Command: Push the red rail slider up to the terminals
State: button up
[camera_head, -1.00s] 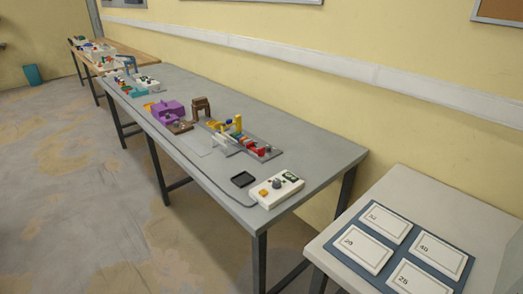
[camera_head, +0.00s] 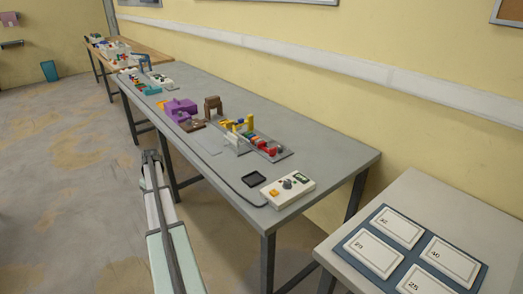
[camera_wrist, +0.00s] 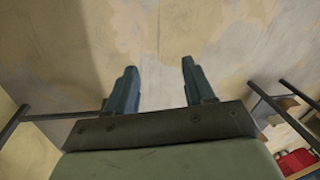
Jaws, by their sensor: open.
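A small red part (camera_head: 268,148), which looks like the red rail slider, sits on a grey base plate (camera_head: 284,156) on the long grey table. Green, blue and yellow parts stand left of it on the same fixture; which of these are the terminals is too small to tell. My gripper (camera_wrist: 158,66) is open and empty in the wrist view, with bare floor beyond its fingers. In the head view my arm rises in front of the table's near edge, clear of the fixture.
A white control box (camera_head: 287,189) and a black tray (camera_head: 255,180) are near the table's right end. A purple block (camera_head: 179,107) and a brown stand (camera_head: 213,105) lie left of the fixture. A side table with a blue card board (camera_head: 411,251) is at the right.

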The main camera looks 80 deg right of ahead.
jog(key=s+d+r+t+h, duration=0.1)
jog(key=s+d+r, duration=0.7)
jog(key=d+r, duration=0.5)
jog(key=s+d+r+m+h, duration=0.1)
jog(key=s+d+r, duration=0.9)
jog(key=s, duration=0.2)
notch_tip(320, 180, up, 4)
jog(key=r+m+g, duration=0.1)
jog(key=m+g, duration=0.1)
send_over(273, 148)
jog(key=shift+y, duration=0.3)
notch_tip(273, 148, down, 14)
grip_shut()
